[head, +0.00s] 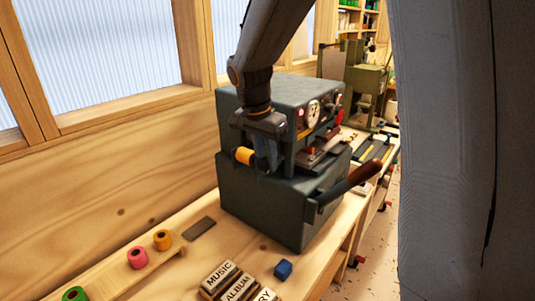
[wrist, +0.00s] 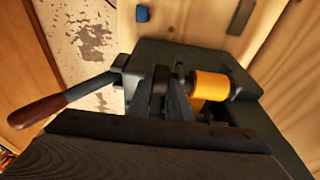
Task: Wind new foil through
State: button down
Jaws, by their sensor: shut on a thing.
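A dark grey foil press (head: 270,205) stands on the bench, with a dial and a red knob on its front. A yellow-orange foil roll (head: 244,155) sits on its near side; the roll also shows in the wrist view (wrist: 211,86), on a dark spindle. My gripper (head: 266,163) is beside the roll. In the wrist view my gripper (wrist: 168,98) is shut on a dark rounded piece, apparently a winding knob (wrist: 158,84), in line with the roll. The fingers hide most of that piece. I cannot make out the foil's path through the press.
A lever with a brown handle (head: 364,175) sticks out from the press front.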

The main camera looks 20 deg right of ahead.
jog(key=y+p, duration=0.1)
jog(key=g+y+p, duration=0.1)
jog(key=shift+w+d+r+p, duration=0.2)
jog(key=shift+d+p, duration=0.1)
jog(key=shift+p, duration=0.1)
jog(key=shift+w+d+f+g+y+p, duration=0.1)
jog(key=shift+g+y+p, duration=0.3)
jog(key=shift+g+y, duration=0.25)
jog(key=shift+w+d+f+g+y+p, duration=0.1)
jog(key=shift+g+y+p, duration=0.3)
jog(key=shift+g+y, duration=0.25)
jog(key=c, duration=1.6)
grip_release()
jog(key=shift+b+v, duration=1.55)
jog(key=shift+v, duration=2.3)
jog(key=shift+d, duration=0.1)
